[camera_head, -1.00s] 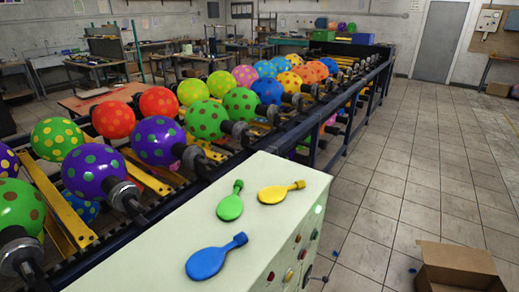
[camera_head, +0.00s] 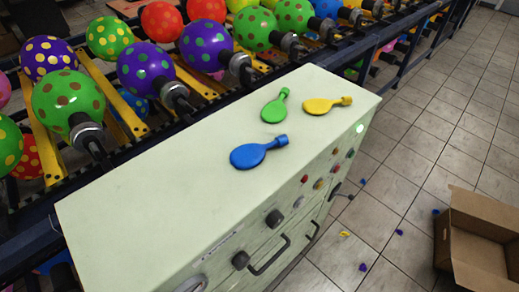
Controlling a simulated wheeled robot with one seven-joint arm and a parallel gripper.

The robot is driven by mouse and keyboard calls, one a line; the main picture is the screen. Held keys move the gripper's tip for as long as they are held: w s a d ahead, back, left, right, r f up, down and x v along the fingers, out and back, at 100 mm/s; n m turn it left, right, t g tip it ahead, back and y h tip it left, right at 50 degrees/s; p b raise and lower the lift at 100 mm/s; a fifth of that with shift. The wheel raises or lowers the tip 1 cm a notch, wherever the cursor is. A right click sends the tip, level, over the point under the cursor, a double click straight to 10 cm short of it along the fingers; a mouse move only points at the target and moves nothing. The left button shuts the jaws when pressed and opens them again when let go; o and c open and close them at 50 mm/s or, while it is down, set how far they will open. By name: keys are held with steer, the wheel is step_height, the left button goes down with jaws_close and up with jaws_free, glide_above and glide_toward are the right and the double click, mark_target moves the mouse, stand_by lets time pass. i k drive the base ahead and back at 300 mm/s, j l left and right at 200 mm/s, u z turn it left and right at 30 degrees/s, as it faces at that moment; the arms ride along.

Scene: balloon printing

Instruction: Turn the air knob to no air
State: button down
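A pale green cabinet (camera_head: 150,205) stands close in front, with controls on its side facing right. Two black knobs show there, one higher along the panel (camera_head: 274,217) and one nearer to me (camera_head: 240,260). A round grey dial (camera_head: 192,285) is partly cut off at the bottom edge. I cannot tell which control is the air knob, as labels and settings are too small to read. My gripper is not in view.
Blue (camera_head: 258,152), green (camera_head: 275,107) and yellow (camera_head: 327,104) deflated balloons lie on the cabinet top. Small coloured buttons (camera_head: 319,183) and black handles (camera_head: 270,257) are on the panel. An open cardboard box (camera_head: 480,245) is at right. Tiled floor (camera_head: 400,185) lies between, with small scraps.

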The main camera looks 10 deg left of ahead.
mark_target(242, 260)
steer(key=k+l+u, duration=0.5)
steer(key=k, duration=0.25)
steer(key=k+u, duration=0.25)
steer(key=k+l, duration=0.05)
steer(key=k, duration=0.05)
